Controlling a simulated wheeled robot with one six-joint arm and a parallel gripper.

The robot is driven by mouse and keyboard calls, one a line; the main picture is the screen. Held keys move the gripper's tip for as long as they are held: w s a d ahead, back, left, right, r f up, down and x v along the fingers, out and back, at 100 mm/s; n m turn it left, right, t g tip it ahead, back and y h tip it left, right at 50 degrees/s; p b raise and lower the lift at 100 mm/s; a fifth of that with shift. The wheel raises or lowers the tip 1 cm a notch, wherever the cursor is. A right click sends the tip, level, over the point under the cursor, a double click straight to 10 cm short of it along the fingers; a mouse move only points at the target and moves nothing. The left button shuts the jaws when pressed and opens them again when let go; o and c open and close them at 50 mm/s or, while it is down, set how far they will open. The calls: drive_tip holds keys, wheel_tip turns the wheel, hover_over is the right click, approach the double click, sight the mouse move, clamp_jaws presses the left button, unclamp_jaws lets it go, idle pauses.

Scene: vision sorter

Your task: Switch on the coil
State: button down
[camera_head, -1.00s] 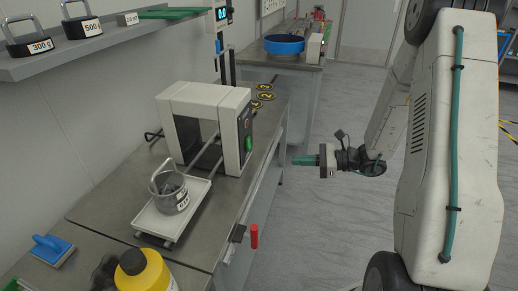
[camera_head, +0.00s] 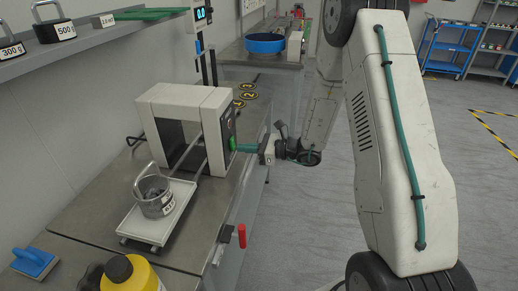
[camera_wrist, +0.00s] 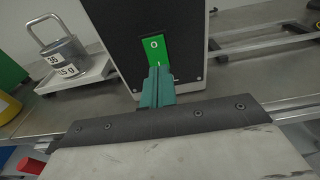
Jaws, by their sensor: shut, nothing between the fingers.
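The coil (camera_head: 186,103) is a white arch-shaped frame with a dark end face, standing on the grey bench. A green rocker switch marked O and I sits on that face and shows in the wrist view (camera_wrist: 155,50). My gripper (camera_head: 238,147) is shut and empty, its green fingers pointing at the switch. In the wrist view the fingertips (camera_wrist: 157,73) overlap the switch's lower part, by the I mark; whether they press it I cannot tell. A metal pot with a handle and label (camera_head: 154,195) stands on a white tray (camera_head: 150,226) on rails left of the coil.
A yellow bottle (camera_head: 131,275) stands at the bench's front, with a blue brush (camera_head: 34,262) to its left. Numbered yellow discs (camera_head: 246,95) lie behind the coil. A shelf (camera_head: 90,40) holds weights.

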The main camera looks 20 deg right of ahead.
drive_tip(key=shift+w+a, duration=0.25)
drive_tip(key=shift+a, duration=0.1)
drive_tip(key=shift+a+f, duration=0.1)
drive_tip(key=shift+w+a+f, duration=0.25)
drive_tip(key=shift+a+f, duration=0.05)
drive_tip(key=shift+a, duration=0.05)
drive_tip(key=shift+d, duration=0.1)
drive_tip(key=shift+s+d+f, duration=0.15)
drive_tip(key=s+d+f, duration=0.1)
drive_tip(key=s+d, duration=0.7)
drive_tip(key=d, duration=0.3)
drive_tip(key=shift+d+f, duration=0.25)
drive_tip(key=shift+f, duration=0.1)
